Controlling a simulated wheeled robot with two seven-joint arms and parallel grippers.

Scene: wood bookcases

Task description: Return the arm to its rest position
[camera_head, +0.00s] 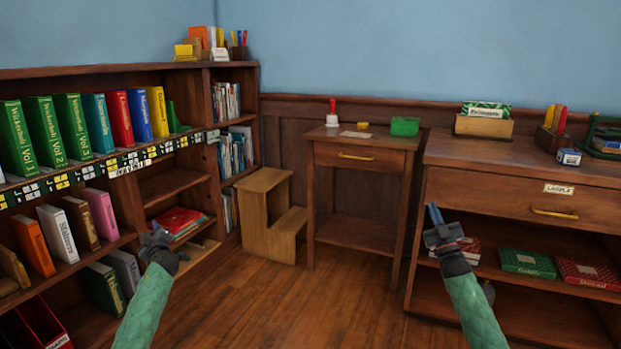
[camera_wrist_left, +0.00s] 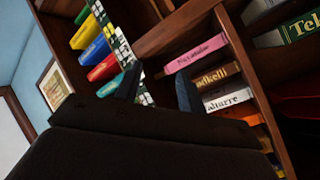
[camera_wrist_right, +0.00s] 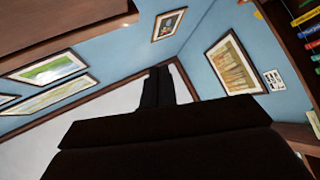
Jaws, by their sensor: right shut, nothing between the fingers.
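My left gripper (camera_head: 158,234) is raised in front of the left bookcase's lower shelves, with its green-sleeved arm coming up from the bottom. In the left wrist view its two fingers (camera_wrist_left: 160,88) stand apart with nothing between them. My right gripper (camera_head: 436,214) is raised in front of the right cabinet's left edge, pointing up. In the right wrist view its fingers (camera_wrist_right: 158,88) are together and hold nothing. Both grippers appear clear of the furniture in the head view.
The wood bookcase (camera_head: 185,78) with books stands at left. A step stool (camera_head: 262,205), a small side table (camera_head: 355,230) and a drawer cabinet (camera_head: 490,185) line the back. Boxed games (camera_head: 527,262) lie on the cabinet's shelf. The wood floor (camera_head: 270,305) between the arms is clear.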

